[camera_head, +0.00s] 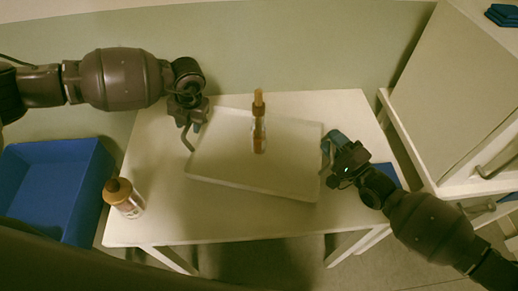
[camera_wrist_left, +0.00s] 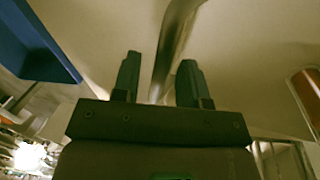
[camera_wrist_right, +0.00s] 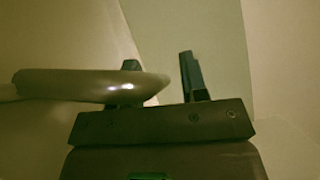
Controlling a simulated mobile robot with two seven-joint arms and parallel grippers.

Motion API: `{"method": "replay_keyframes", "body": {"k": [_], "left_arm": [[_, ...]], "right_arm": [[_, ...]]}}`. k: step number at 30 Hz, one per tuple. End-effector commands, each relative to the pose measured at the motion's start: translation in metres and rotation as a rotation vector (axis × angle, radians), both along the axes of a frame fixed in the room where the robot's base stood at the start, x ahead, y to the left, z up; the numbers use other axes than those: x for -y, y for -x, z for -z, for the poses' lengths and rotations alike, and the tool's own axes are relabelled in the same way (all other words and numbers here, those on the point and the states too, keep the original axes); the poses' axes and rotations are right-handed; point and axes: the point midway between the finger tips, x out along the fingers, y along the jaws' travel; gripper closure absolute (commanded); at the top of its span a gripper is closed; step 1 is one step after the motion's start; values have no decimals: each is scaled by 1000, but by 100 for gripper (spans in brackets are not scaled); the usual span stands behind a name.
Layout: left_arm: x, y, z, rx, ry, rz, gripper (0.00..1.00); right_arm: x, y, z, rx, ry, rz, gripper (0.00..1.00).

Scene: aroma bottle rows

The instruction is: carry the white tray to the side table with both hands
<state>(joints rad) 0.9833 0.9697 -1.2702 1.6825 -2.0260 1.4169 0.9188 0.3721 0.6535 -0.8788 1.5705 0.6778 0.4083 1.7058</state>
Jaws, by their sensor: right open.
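The white tray (camera_head: 222,165) lies on the white table, turned slightly, with a slim amber bottle (camera_head: 259,135) standing on it. My left gripper (camera_head: 192,130) is at the tray's left end. In the left wrist view its fingers (camera_wrist_left: 158,85) are apart, with the grey left handle (camera_wrist_left: 172,45) passing between them and gaps visible. My right gripper (camera_head: 332,160) is at the right end. In the right wrist view its fingers (camera_wrist_right: 160,80) are open, and the right handle (camera_wrist_right: 75,85) crosses the left finger, its end showing between them. I cannot tell whether either touches.
A brown-capped bottle (camera_head: 125,198) stands at the table's (camera_head: 165,225) front left. A blue bin (camera_head: 50,180) is left of the table. A blue item (camera_head: 386,174) is partly hidden behind my right arm. A white cabinet (camera_head: 460,90) with handles stands at right.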

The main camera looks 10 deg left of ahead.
Motion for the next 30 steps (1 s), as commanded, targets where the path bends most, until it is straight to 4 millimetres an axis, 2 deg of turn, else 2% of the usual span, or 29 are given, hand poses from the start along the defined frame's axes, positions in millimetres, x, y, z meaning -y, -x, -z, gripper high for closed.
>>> {"method": "replay_keyframes", "body": {"k": [6, 13, 18, 23, 30], "left_arm": [[9, 0, -44, 4, 1, 2, 60], [16, 0, -79, 3, -1, 1, 60], [18, 1, -91, 1, 0, 1, 60], [19, 1, -94, 1, 0, 0, 60], [19, 1, -94, 1, 0, 0, 60]], "right_arm": [[0, 0, 0, 0, 0, 0, 60], [0, 0, 0, 0, 0, 0, 60], [0, 0, 0, 0, 0, 0, 60], [5, 5, 2, -1, 1, 1, 60], [33, 32, 7, -2, 3, 1, 60]]}}
